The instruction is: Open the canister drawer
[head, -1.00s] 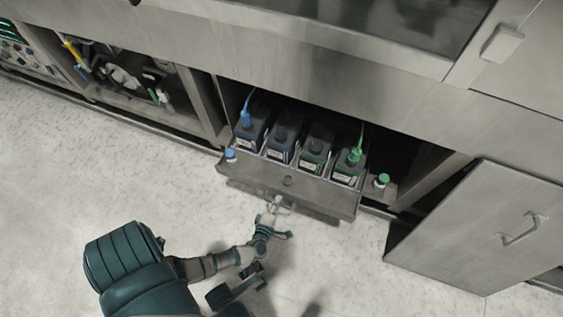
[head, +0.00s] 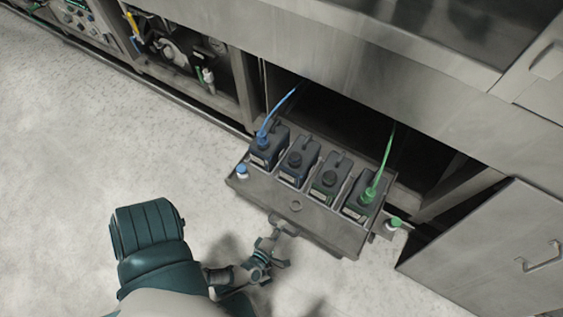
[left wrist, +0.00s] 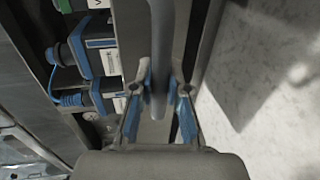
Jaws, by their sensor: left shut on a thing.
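The canister drawer (head: 310,217) is pulled well out of the grey machine's lower bay. Several dark canisters stand in a row in it. A blue hose runs to the leftmost canister (head: 268,149), and a green hose to the rightmost canister (head: 362,203). My left gripper (head: 281,229) is at the drawer's front, shut on the drawer handle (left wrist: 158,60). In the left wrist view, the grey handle bar runs between the two blue-padded fingers, with blue-capped canisters to the left. My right gripper is not in view.
A cabinet door (head: 495,255) with a bar handle stands at the right of the bay. A blue-capped bottle (head: 242,171) and a green-capped bottle (head: 393,225) sit at the drawer's two ends. The pale floor (head: 90,190) at left is clear.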

